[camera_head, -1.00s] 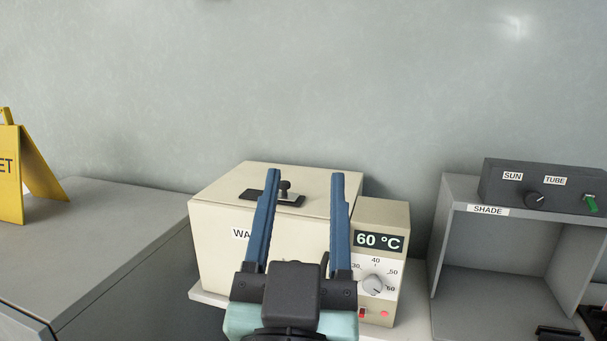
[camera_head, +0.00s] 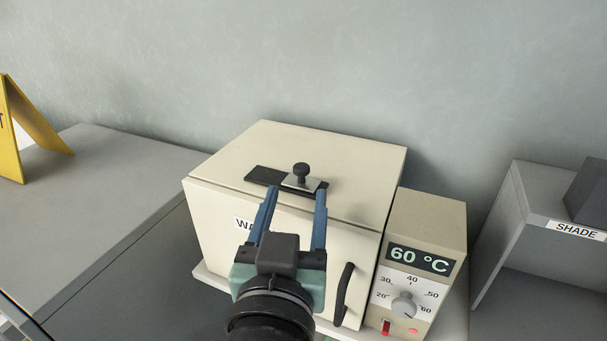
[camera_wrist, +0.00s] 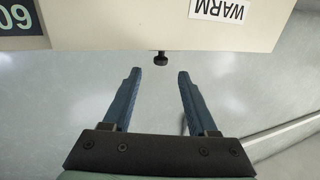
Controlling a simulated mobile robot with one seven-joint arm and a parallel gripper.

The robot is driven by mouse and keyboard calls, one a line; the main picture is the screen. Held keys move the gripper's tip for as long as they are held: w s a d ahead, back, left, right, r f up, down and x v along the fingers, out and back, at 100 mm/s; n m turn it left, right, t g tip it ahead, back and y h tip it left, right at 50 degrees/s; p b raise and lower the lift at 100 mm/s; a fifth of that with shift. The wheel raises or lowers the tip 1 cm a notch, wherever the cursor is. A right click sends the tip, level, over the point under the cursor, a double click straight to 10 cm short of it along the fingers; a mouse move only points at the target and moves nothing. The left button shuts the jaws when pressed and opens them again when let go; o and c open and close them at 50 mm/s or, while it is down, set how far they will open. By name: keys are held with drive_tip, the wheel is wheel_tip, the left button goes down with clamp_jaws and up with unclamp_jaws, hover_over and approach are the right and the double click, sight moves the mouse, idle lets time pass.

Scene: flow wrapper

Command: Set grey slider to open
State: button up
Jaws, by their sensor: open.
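The grey slider (camera_head: 293,183) is a small grey plate with a black knob (camera_head: 301,172) standing up from it. It sits toward the right end of a black track (camera_head: 265,176) on top of the cream warming box (camera_head: 280,215). My gripper (camera_head: 295,191) is open and empty, its two blue fingers reaching toward the slider from the front. In the wrist view, the knob (camera_wrist: 160,58) shows past the box's top edge, just beyond my gripper (camera_wrist: 160,72) and centred between the fingertips. The slider's plate is hidden there. I cannot tell how far apart knob and fingertips are.
A control unit (camera_head: 432,225) with a 60 °C display and dial stands right of the box. A black door handle (camera_head: 343,294) sticks out in front. A grey SHADE shelf (camera_head: 520,235) is further right. A grey counter (camera_head: 90,215) lies left, with a yellow sign (camera_head: 25,130).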

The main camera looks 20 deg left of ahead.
sight(302, 165)
drive_tip(key=shift+w+a+f+b, duration=0.1)
drive_tip(key=shift+w+f+b, duration=0.15)
drive_tip(key=shift+b, duration=0.25)
drive_tip(key=shift+w+a+r, duration=0.1)
drive_tip(key=shift+w+r, duration=0.05)
drive_tip(key=shift+w, duration=0.05)
drive_tip(key=x, duration=1)
drive_tip(key=shift+r, duration=0.1)
drive_tip(key=shift+c, duration=0.2)
clamp_jaws()
idle(0.3)
